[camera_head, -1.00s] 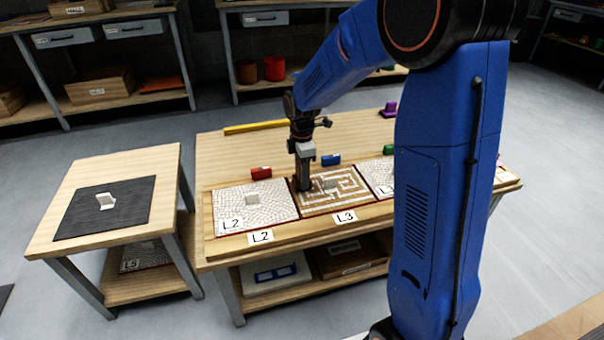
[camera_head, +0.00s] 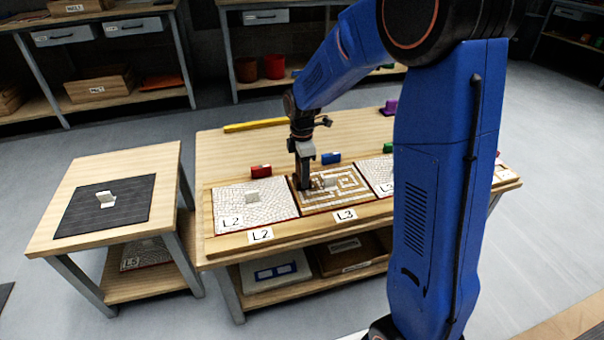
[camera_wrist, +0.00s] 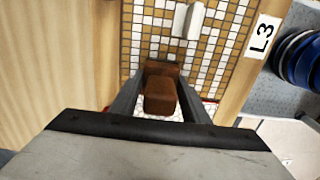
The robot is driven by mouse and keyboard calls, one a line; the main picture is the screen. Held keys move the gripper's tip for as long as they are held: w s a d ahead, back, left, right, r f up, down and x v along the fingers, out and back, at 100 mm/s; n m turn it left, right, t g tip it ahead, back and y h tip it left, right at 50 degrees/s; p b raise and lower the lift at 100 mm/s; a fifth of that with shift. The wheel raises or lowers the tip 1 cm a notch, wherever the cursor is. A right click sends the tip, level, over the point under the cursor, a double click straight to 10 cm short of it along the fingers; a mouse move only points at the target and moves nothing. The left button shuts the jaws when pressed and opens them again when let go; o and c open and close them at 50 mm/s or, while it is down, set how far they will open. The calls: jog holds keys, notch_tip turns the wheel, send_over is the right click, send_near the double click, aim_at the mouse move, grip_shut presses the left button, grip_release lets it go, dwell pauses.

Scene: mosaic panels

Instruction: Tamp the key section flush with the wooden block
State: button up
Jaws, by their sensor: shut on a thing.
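My gripper (camera_head: 304,184) is over the left end of the L3 panel in the head view. In the wrist view, my gripper (camera_wrist: 160,108) is shut on a brown wooden block (camera_wrist: 160,92), which sits between the fingers. The block's lower end is at the panel surface; I cannot tell whether it touches. The key section (camera_head: 333,193) is the brown and white maze-patterned L3 panel, with a pale upright handle (camera_wrist: 187,20) near its middle. Whether its surface is flush with its neighbours cannot be told.
The white L2 panel (camera_head: 275,211) lies left of L3, and another white panel (camera_head: 378,172) lies right. Red (camera_head: 261,171), blue (camera_head: 331,158) and green (camera_head: 388,148) blocks stand behind the panels. A side table (camera_head: 72,228) stands at left with a dark mat.

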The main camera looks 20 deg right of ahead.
jog(key=shift+f, duration=0.35)
dwell(0.8)
jog(key=shift+r, duration=3.55)
jog(key=shift+f, duration=0.2)
jog(key=shift+f, duration=2.8)
